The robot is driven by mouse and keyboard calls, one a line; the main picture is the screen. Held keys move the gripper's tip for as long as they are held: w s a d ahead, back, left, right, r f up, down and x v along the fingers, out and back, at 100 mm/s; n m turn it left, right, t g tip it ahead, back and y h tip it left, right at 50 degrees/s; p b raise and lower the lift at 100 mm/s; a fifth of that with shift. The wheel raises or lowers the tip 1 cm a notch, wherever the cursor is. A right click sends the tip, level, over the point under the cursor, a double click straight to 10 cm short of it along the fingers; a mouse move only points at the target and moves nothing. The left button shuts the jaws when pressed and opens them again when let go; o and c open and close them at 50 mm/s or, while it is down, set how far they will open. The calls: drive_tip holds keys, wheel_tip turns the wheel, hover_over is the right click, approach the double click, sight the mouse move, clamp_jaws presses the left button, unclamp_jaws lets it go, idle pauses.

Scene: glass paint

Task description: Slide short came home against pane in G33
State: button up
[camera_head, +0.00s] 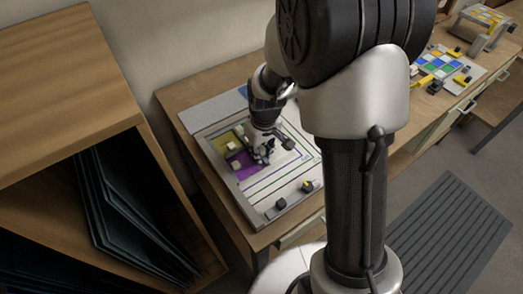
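My gripper (264,156) points down over the work board (222,124) on the left part of the bench, close to the right edge of the coloured panes. It is small and dark here, and I cannot tell whether its fingers are open or shut or touch anything. An olive-yellow pane (220,142) and a purple pane (246,183) lie at the board's left side, with small cream blocks (236,165) on them. Thin dark and green strips (275,182) run across the white part of the board. I cannot single out the short came or read a G33 label.
Dark blocks (281,204) sit near the board's front and right edges. A second board with coloured squares (447,68) stands farther right on the bench. A wooden rack (70,160) with dark sheets stands at the left. My arm hides the bench's middle.

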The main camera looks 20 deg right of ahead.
drive_tip(key=o, duration=0.6)
drive_tip(key=shift+s+a+f, duration=0.1)
drive_tip(key=shift+s+f, duration=0.05)
drive_tip(key=shift+f, duration=0.4)
drive_tip(key=shift+r, duration=0.1)
drive_tip(key=shift+w+r+p, duration=0.2)
drive_tip(key=shift+r+p, duration=2.6)
drive_tip(key=shift+r, duration=0.8)
